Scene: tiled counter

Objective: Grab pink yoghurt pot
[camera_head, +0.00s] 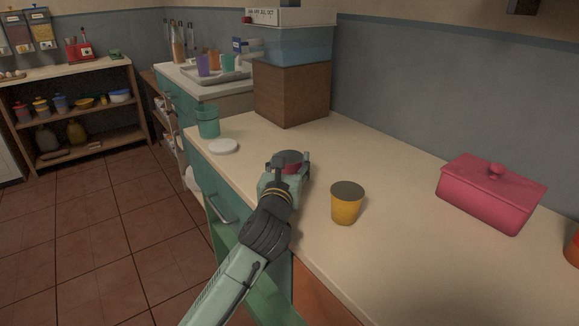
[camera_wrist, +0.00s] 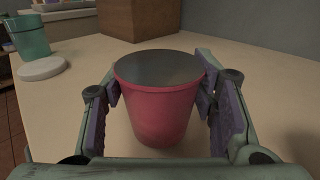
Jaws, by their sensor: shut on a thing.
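The pink yoghurt pot (camera_wrist: 160,115) stands upright on the counter, with a dark grey lid, between the two fingers of my gripper (camera_wrist: 163,112) in the wrist view. The purple finger pads press on its left and right sides. In the head view my gripper (camera_head: 287,172) is at the middle of the counter and hides most of the pot; its dark lid and a bit of pink (camera_head: 290,168) show.
A yellow pot (camera_head: 346,204) with a dark lid stands close to the right of my gripper. A pink lidded box (camera_head: 490,196) is farther right. A brown block (camera_head: 292,95) stands behind on the counter (camera_head: 390,165).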

